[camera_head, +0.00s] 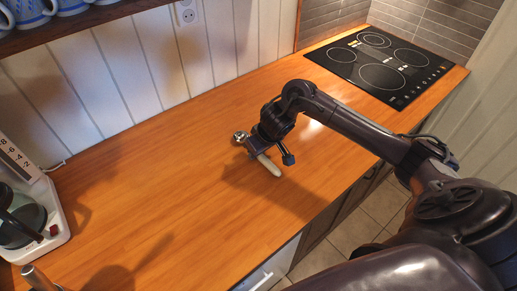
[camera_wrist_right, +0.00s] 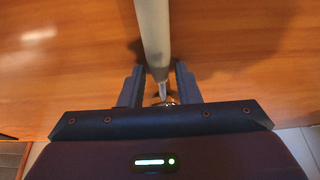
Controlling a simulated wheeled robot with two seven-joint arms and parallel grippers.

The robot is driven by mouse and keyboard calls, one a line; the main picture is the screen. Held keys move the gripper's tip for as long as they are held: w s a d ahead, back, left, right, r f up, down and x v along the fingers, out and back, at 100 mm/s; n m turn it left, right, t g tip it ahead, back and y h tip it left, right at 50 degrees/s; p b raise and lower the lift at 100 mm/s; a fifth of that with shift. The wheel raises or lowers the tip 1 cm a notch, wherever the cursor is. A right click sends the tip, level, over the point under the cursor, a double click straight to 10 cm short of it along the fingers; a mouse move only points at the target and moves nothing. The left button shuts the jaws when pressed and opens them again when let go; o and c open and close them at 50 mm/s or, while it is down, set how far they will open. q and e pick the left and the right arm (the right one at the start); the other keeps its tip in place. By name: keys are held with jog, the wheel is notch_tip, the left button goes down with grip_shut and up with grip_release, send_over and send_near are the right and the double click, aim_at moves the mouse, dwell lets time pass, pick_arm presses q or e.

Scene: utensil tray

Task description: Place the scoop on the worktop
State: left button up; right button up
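The scoop has a pale, thick handle (camera_head: 268,165) and a shiny metal end (camera_head: 240,135), and it is at the middle of the wooden worktop (camera_head: 165,185). It looks to lie on or very near the wood. My right gripper (camera_head: 257,148) is low over the scoop, hiding its middle. In the right wrist view, the pale handle (camera_wrist_right: 153,30) runs away from me and its thin neck passes between the two fingers (camera_wrist_right: 158,82). The fingers stand apart, with gaps beside the neck. The metal end is mostly hidden by the gripper body.
A black cooktop (camera_head: 380,62) is at the back right. A white appliance with a dark jug (camera_head: 55,215) stands at the left edge. A wall socket (camera_head: 187,13) and a shelf with blue cups (camera_head: 30,12) are above. The worktop left of the scoop is clear.

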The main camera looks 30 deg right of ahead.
jog(key=shift+o, duration=0.9)
jog(key=shift+r, duration=0.25)
jog(key=p+v, duration=0.2)
jog(key=v, duration=1)
jog(key=shift+p, duration=0.4)
jog(key=shift+f, duration=0.1)
